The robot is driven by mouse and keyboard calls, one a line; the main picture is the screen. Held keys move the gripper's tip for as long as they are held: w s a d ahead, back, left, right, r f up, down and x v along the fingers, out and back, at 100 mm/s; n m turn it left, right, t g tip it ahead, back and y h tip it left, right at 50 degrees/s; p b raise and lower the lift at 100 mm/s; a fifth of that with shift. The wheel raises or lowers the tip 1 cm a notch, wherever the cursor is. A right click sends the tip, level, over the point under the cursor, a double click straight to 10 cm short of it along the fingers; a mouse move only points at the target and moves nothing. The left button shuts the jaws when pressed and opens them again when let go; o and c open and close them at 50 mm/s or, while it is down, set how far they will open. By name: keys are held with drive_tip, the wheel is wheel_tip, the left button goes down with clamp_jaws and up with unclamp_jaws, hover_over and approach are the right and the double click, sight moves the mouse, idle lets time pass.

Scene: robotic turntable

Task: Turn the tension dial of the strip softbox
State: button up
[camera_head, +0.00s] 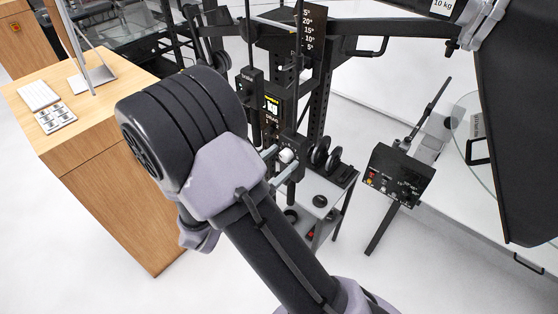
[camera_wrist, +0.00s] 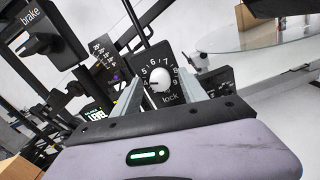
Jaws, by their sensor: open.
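The dial is a round white knob (camera_wrist: 160,80) on a black plate with numbers around it and the word "lock" below. In the wrist view its pointer mark is too small to read surely. My gripper (camera_wrist: 161,77) is open, with one pale finger on each side of the knob in the picture. I cannot tell whether the fingers touch it. In the head view the white knob (camera_head: 287,156) shows beyond my arm, close to the pale fingers of my gripper (camera_head: 278,162). I cannot surely identify the softbox itself.
A black upright frame with a degree scale (camera_head: 308,30) stands behind the knob. A grey cart (camera_head: 318,187) with black discs is below it. A control box (camera_head: 400,176) and a large black panel (camera_head: 515,110) are at right, a wooden desk (camera_head: 110,150) at left.

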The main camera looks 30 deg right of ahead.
clamp_jaws()
drive_tip(key=m+b, duration=0.2)
drive_tip(key=m, duration=0.1)
drive_tip(key=shift+f, duration=0.3)
drive_tip(key=shift+r+m+b, duration=0.2)
drive_tip(key=shift+m+b, duration=0.35)
drive_tip(key=shift+m, duration=0.25)
unclamp_jaws()
drive_tip(key=shift+a, duration=0.1)
drive_tip(key=p+v, duration=0.2)
drive_tip(key=v, duration=1.5)
